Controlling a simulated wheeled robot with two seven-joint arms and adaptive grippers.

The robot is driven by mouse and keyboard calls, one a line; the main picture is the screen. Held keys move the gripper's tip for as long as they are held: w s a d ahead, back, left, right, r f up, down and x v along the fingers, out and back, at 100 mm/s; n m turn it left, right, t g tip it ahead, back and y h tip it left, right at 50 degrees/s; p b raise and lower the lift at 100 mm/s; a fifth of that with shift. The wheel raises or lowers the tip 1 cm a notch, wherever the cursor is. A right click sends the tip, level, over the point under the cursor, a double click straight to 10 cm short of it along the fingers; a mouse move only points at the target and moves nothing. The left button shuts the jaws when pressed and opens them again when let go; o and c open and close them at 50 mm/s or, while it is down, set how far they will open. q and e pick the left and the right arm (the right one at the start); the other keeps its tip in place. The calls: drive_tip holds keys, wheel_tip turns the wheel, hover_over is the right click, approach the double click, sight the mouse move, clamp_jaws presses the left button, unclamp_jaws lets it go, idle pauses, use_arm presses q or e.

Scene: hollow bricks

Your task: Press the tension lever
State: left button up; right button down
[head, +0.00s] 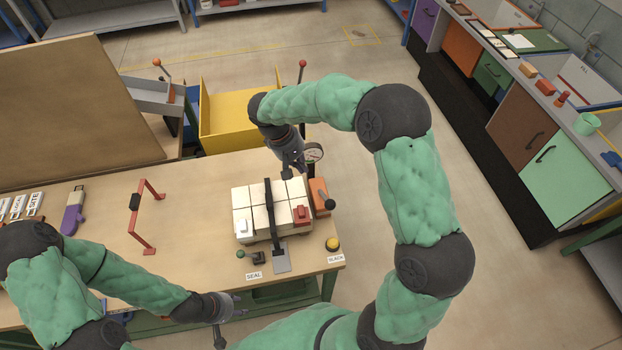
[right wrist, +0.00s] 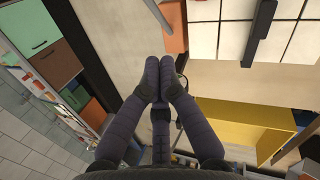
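An orange tension unit (head: 318,190) stands at the right end of a block of white bricks (head: 240,200). Its lever ends in a black knob (head: 330,204), sticking out to the right. In the right wrist view the orange unit (right wrist: 174,32) and a grey lever bar (right wrist: 156,12) lie beyond my fingertips. My right gripper (head: 292,172) hangs above the back of the bricks. In the wrist view its fingers (right wrist: 160,68) are together, with nothing between them and apart from the lever. My left gripper (head: 240,304) is low by the table's front edge; its finger opening is unclear.
A black strap (head: 270,207) crosses the bricks. A round gauge (head: 313,152) stands behind the orange unit. A green-knobbed lever (head: 242,254) by the SEAL label and a yellow button (head: 333,244) by SLACK are in front. A red frame (head: 146,215) stands left. A yellow bin (head: 222,125) is behind.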

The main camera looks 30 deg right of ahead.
approach(325, 198)
use_arm(q)
drive_tip(key=shift+r+p, duration=0.75)
use_arm(e)
drive_tip(key=shift+s+d+f, duration=0.15)
drive_tip(key=shift+s+f, duration=0.45)
drive_tip(key=shift+f, duration=0.1)
drive_tip(key=shift+s+d+f, duration=0.15)
drive_tip(key=shift+s+f, duration=0.45)
drive_tip(key=shift+f, duration=0.1)
use_arm(q)
drive_tip(key=shift+f, duration=0.15)
